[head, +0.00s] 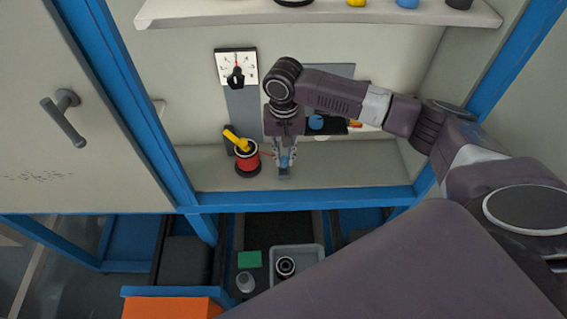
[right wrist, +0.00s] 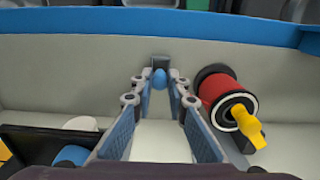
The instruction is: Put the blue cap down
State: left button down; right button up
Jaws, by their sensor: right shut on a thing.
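My right gripper (head: 285,162) is shut on a small rounded blue cap (right wrist: 159,79), which sits between its fingertips. The gripper points down, low over the bare pale ledge of the bench, in the middle of the head view. Its fingers (right wrist: 159,88) also show in the right wrist view, with the cap at their far ends. I cannot tell whether the cap touches the ledge. My left gripper is not in view.
A red and black spool (head: 246,163) with a yellow handle (head: 238,139) stands close left of my gripper. Another blue piece (head: 316,122) lies in a dark holder behind. A blue frame edge (head: 300,197) bounds the ledge in front. A grey tray (head: 313,253) is below.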

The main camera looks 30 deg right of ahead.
aim_at(284, 166)
notch_tip(284, 166, down, 3)
jog(key=shift+f, duration=0.45)
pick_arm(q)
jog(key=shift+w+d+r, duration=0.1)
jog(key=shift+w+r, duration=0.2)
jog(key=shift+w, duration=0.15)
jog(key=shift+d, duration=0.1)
pick_arm(e)
jog(key=shift+f, duration=0.15)
jog(key=o, duration=0.8)
